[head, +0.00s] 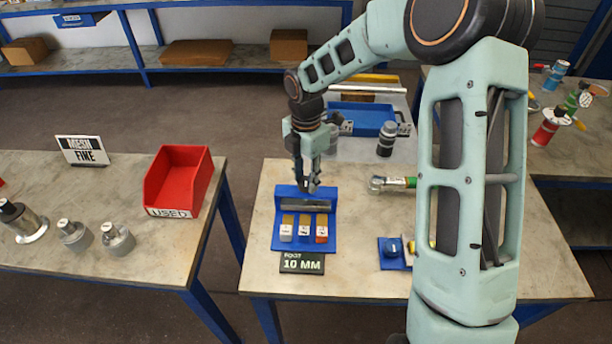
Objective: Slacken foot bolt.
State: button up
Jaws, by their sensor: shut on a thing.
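My gripper (311,187) points down at the back of a blue rack (277,238) on the middle table. Its fingers are shut on a small dark grey thing, too small and covered to name. The rack holds a grey bar across its back and three numbered blocks (304,228) in front. A black sign (302,262) reading "FOOT 10 MM" lies at its front edge. I cannot make out a foot bolt.
A red bin (178,181) marked "USED", a "MESH FINE" sign (82,150) and several metal vessels (117,239) stand on the left table. A blue block (391,252) sits beside my arm. A blue tray (362,119) and dark cylinder (387,138) are behind. The table's front left is clear.

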aim_at(306, 181)
dwell(0.3)
jog(key=o, duration=1.2)
jog(key=shift+c, duration=0.2)
notch_tip(306, 181, up, 12)
